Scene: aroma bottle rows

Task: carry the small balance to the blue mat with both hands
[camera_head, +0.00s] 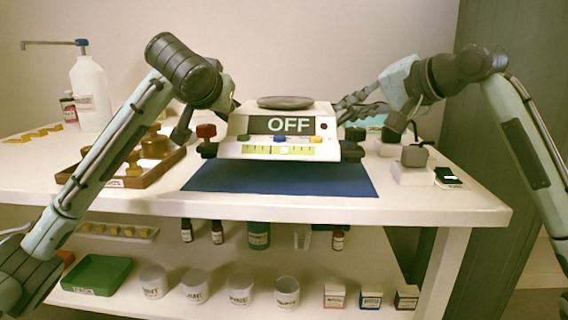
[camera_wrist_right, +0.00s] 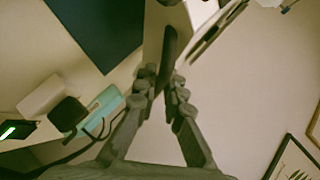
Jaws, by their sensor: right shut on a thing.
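The small balance (camera_head: 279,148) is white, with a dark round pan on top and a display reading OFF. The mat also shows in the right wrist view (camera_wrist_right: 98,30).
A wooden tray (camera_head: 163,172) with brass weights stands left of the mat. A white bottle (camera_head: 90,95) is behind it. Small grey-topped blocks (camera_head: 412,172) and a dark device (camera_head: 448,176) stand to the right. The shelf below holds cups, bottles and boxes.

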